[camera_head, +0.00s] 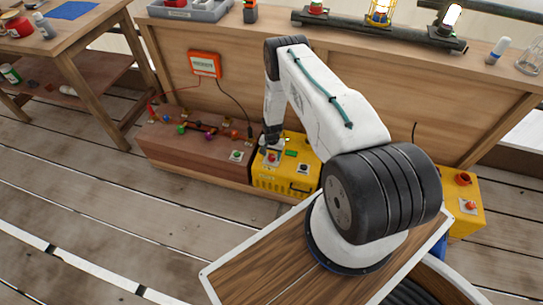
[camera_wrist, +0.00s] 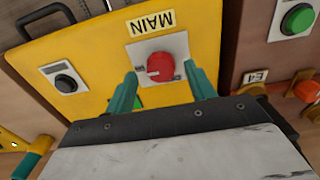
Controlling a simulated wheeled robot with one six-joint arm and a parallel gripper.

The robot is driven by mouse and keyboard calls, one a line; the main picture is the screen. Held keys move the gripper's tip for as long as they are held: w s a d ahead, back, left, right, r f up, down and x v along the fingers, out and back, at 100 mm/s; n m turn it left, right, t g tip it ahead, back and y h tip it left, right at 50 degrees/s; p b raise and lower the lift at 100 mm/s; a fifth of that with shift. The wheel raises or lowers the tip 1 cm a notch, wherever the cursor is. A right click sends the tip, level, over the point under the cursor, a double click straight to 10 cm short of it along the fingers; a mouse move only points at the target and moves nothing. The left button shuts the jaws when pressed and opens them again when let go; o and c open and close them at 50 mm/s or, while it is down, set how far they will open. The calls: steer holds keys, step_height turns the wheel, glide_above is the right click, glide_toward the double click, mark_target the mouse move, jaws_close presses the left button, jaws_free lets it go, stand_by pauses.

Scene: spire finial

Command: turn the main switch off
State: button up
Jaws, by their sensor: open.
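The main switch is a round red knob (camera_wrist: 160,67) on a white plate, fixed to a yellow box (camera_wrist: 100,35) under a label reading MAIN, which appears upside down in the wrist view. A pale mark on the knob points left in that view. Small letters at the plate's sides are too small to read. My gripper (camera_wrist: 163,82) is open, its two green fingers on either side of the knob; I cannot tell whether they touch it. In the head view the yellow box (camera_head: 272,183) stands on the floor, with my gripper (camera_head: 271,143) just above its switch.
A black knob (camera_wrist: 66,83) and a black handle (camera_wrist: 45,15) are on the same box. A green button (camera_wrist: 298,18) sits on the brown box (camera_head: 175,150) beside it. Another yellow box (camera_head: 465,195) stands right. A wooden bench (camera_head: 370,70) rises behind.

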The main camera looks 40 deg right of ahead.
steer(key=shift+f, duration=0.65)
steer(key=shift+a, duration=0.1)
steer(key=c, duration=1)
